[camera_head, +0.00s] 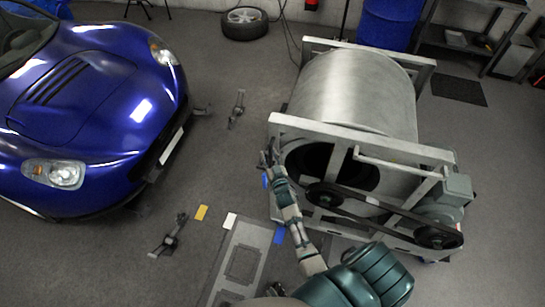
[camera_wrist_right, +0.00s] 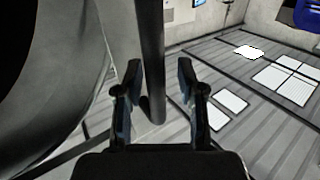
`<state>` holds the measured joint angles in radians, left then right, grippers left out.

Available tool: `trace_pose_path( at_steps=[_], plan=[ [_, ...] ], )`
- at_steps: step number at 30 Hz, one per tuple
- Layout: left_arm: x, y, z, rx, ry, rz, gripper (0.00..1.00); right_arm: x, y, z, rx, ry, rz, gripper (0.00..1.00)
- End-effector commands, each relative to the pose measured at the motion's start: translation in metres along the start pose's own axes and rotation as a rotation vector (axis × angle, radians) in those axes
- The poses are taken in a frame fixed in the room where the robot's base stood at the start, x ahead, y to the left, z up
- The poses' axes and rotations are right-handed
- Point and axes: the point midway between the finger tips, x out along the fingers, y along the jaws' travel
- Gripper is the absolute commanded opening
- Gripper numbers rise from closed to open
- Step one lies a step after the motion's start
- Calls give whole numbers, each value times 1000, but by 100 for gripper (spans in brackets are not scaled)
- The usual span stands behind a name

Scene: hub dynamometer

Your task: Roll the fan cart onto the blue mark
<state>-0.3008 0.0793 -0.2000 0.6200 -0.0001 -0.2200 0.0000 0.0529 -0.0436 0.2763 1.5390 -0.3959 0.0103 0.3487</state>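The fan cart (camera_head: 352,90) is a large grey metal drum in a pale frame, with a belt and pulleys on its near side. It stands right of centre in the head view. A blue mark (camera_head: 279,236) lies on the floor near the cart's near left corner; another blue patch (camera_head: 265,181) shows beside my right gripper. My right gripper (camera_head: 267,158) is at the left side of the cart's frame. In the right wrist view, its fingers (camera_wrist_right: 158,90) are apart, with a dark upright bar (camera_wrist_right: 152,60) between or just beyond them; contact is unclear. My left gripper is out of view.
A blue car (camera_head: 85,110) fills the left. White (camera_head: 230,221) and yellow (camera_head: 201,212) floor marks lie near a floor plate (camera_head: 240,262). Stands (camera_head: 168,236) sit on the floor. A loose wheel (camera_head: 245,22) and a blue drum (camera_head: 388,22) are at the back.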

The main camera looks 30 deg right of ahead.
Motion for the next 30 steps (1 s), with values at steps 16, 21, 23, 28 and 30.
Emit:
trace_pose_path(
  at_steps=[16,21,23,28,30],
  plan=[
    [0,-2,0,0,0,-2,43,-39,3,4,-3,-7,3,43],
    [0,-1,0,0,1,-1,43,-77,0,4,-1,-6,2,43],
    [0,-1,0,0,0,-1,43,-89,0,3,-1,-6,2,43],
    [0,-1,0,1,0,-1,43,-112,-1,3,-2,-6,2,43],
    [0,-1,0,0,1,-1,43,-116,-1,3,-2,-5,2,43]
  ],
)
